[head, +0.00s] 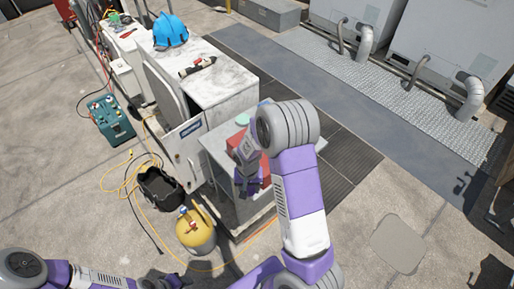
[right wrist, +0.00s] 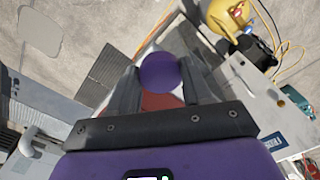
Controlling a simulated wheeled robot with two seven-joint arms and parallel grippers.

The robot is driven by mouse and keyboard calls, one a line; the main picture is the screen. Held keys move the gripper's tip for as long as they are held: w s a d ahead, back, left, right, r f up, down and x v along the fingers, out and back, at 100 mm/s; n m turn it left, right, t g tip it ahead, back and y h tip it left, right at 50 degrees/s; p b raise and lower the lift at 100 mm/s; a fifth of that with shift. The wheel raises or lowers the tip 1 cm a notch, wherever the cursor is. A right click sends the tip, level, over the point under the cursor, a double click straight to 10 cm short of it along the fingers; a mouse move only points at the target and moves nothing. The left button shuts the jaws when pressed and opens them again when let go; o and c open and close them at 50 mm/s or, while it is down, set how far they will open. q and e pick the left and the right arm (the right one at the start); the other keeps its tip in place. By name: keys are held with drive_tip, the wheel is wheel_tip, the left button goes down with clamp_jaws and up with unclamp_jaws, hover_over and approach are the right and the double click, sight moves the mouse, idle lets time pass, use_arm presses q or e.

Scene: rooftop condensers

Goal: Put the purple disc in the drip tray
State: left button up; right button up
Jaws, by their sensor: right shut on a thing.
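In the right wrist view the purple disc (right wrist: 159,73) is between the two fingers of my right gripper (right wrist: 160,82), which is shut on it.
A yellow cylinder (head: 196,234), a black bag (head: 160,188) and loose hoses are on the floor to the left. The floor at right is mostly clear.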

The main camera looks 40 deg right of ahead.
drive_tip(key=s+a+f+n, duration=0.4)
drive_tip(key=a+f+n, duration=0.2)
drive_tip(key=a+f, duration=0.2)
drive_tip(key=shift+a+n, duration=0.3)
drive_tip(key=shift+a, duration=0.4)
